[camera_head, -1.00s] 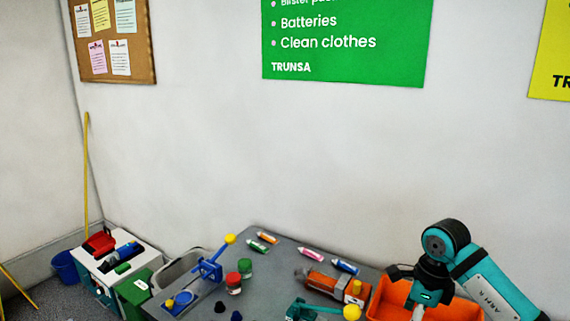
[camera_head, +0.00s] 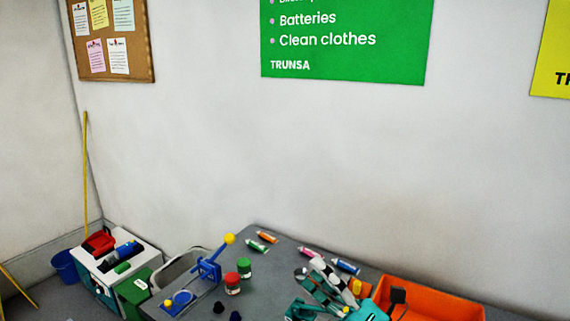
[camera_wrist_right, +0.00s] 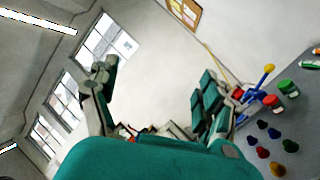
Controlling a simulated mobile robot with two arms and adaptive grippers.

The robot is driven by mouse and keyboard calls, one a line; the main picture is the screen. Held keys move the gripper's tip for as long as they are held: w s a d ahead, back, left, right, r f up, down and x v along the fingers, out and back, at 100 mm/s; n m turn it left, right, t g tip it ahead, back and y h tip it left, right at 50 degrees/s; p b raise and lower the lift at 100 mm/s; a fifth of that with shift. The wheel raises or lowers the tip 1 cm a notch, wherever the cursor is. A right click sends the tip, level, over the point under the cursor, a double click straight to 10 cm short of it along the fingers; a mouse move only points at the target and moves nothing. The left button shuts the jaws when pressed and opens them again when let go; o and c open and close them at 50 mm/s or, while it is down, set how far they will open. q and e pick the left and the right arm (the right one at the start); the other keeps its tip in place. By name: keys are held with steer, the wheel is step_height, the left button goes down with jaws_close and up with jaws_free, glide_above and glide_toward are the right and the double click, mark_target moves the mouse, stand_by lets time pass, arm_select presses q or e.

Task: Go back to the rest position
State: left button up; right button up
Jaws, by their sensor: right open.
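My right gripper (camera_head: 355,287) is at the lower right of the head view, above the table and at the left side of the orange bin (camera_head: 445,297). Its fingers are spread with nothing between them. In the right wrist view the gripper (camera_wrist_right: 155,85) is also open and empty, with the wall and windows behind it. My left gripper does not show.
The grey table (camera_head: 265,275) holds a blue lever device (camera_head: 208,268), red and green jars (camera_head: 233,284), several coloured tubes (camera_head: 267,237) and small dark pieces. A white box unit (camera_head: 110,272) and a green bin (camera_head: 134,293) stand left. The wall is behind.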

steer(key=d+f+m+t+h, duration=0.5)
steer(key=d+m+h, duration=0.5)
steer(key=m, duration=0.5)
steer(key=s+d+f+m+g+h, duration=0.3)
steer(key=f+m+h, duration=0.15)
steer(key=f, duration=0.25)
steer(key=s+d+f+m+g+h, duration=0.3)
steer(key=d+f+m+g+h, duration=0.1)
steer(key=f+m, duration=0.25)
steer(key=s+a+f+m+g+y, duration=0.1)
steer(key=s+f+m+g, duration=0.1)
steer(key=s+f+g, duration=0.6)
steer(key=s+a+f+m+g+y, duration=0.15)
steer(key=s+f, duration=0.25)
steer(key=s, duration=0.8)
step_height(320, 180, down, 27)
steer(key=g+b, duration=0.1)
steer(key=b, duration=0.2)
steer(key=s+d+f+g+b, duration=0.1)
steer(key=s+d+f+b, duration=0.1)
steer(key=s+f, duration=1.6)
step_height(320, 180, down, 3)
steer(key=shift+d+r+g+h, duration=0.15)
steer(key=shift+d+g+h, duration=0.25)
steer(key=shift+d, duration=0.2)
steer(key=shift+s, duration=0.1)
